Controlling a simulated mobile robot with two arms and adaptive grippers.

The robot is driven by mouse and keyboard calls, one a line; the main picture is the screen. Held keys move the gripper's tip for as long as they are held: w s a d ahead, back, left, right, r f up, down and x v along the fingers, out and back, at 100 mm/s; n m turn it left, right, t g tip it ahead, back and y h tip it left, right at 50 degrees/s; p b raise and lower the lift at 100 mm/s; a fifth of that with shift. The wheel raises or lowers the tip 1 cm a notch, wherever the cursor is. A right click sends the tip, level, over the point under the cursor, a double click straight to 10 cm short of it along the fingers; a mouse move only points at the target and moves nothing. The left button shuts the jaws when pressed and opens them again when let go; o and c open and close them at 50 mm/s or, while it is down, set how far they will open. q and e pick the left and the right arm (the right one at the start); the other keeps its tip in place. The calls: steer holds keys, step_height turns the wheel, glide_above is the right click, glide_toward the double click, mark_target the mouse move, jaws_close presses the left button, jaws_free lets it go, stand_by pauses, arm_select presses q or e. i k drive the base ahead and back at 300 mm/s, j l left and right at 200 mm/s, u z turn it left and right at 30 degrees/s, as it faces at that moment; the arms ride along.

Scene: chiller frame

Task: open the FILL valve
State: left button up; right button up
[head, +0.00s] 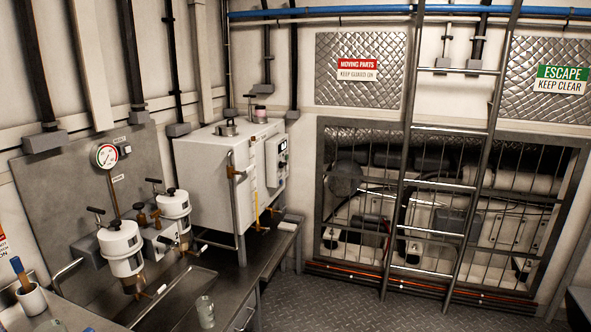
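No label reading FILL can be made out, so I cannot tell which valve is the FILL valve. On the left, two white canisters, a near one (121,248) and a far one (175,205), stand at the metal counter, with black-handled parts beside their tops. A small brass valve (237,173) sits on the upright pipe at the front of the white tank (215,185). Another brass fitting (260,226) is at the lower end of a yellowish tube. Whether any valve is open or shut is too small to tell. Neither gripper is in view.
A round gauge (106,156) is on the back panel. A clear glass (205,311) stands on the counter (178,312) and a white cup (31,300) holds a brush. A ladder (475,190) fronts the caged machinery. The floor (335,300) between is clear.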

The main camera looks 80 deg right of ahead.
mark_target(252, 167)
steer(key=l+z, duration=0.4)
steer(key=i+l+z, duration=0.1)
steer(key=z, duration=0.25)
steer(key=i+l+z, duration=0.1)
steer(key=l+z, duration=0.3)
steer(key=i+l+z, duration=0.15)
steer(key=z, duration=0.25)
steer(key=i+l+z, duration=0.1)
steer(key=i+l, duration=0.25)
steer(key=l, duration=0.15)
steer(key=i+l, duration=0.4)
steer(key=l+z, duration=0.05)
steer(key=l, duration=0.05)
